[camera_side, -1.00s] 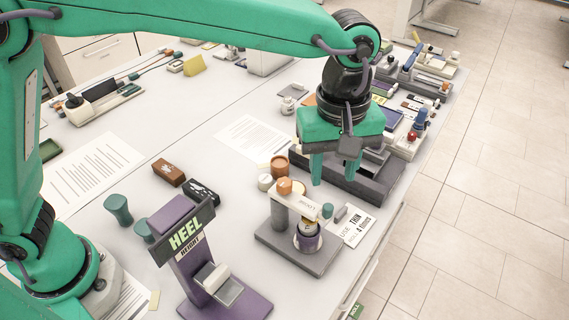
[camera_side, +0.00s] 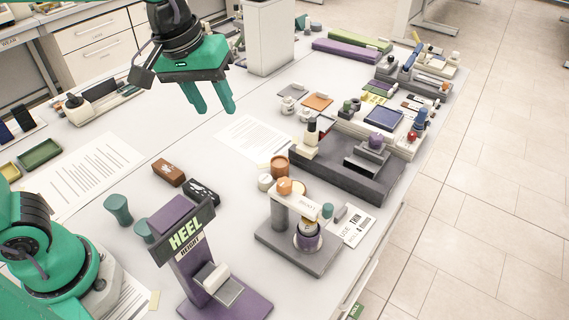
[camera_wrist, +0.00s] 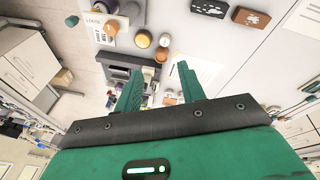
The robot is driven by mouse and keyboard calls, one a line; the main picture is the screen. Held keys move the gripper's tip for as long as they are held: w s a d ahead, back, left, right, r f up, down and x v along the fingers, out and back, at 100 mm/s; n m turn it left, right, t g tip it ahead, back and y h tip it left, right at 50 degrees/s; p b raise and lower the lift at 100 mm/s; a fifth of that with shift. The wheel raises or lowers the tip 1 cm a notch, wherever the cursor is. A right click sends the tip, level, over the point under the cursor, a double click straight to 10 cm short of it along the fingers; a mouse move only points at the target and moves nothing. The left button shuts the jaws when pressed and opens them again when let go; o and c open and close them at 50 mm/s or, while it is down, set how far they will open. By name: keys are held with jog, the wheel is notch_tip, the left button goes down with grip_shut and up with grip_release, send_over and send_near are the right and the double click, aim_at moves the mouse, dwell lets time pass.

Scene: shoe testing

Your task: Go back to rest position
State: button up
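My gripper (camera_side: 213,98) is raised above the far left part of the table in the side view, its two green fingers pointing down. In the wrist view the fingers (camera_wrist: 158,92) stand apart with nothing visible between them. The gripper is open and empty, touching nothing that I can see. The black wrist above it is at the top of the side view.
The purple heel-height stand (camera_side: 188,265), a grey-based press (camera_side: 302,247) and a dark grey fixture (camera_side: 345,172) stand on the table's near and right side. White paper sheets (camera_side: 95,170) lie at left. A tall white box (camera_side: 270,38) stands behind the gripper.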

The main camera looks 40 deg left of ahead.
jog(key=s+a+f+m+t+y, duration=0.1)
jog(key=s+a+f+m+t, duration=0.1)
jog(key=s+a, duration=0.8)
jog(key=shift+a+f+m+t, duration=0.4)
jog(key=shift+a+f+m, duration=0.55)
jog(key=shift+m, duration=0.25)
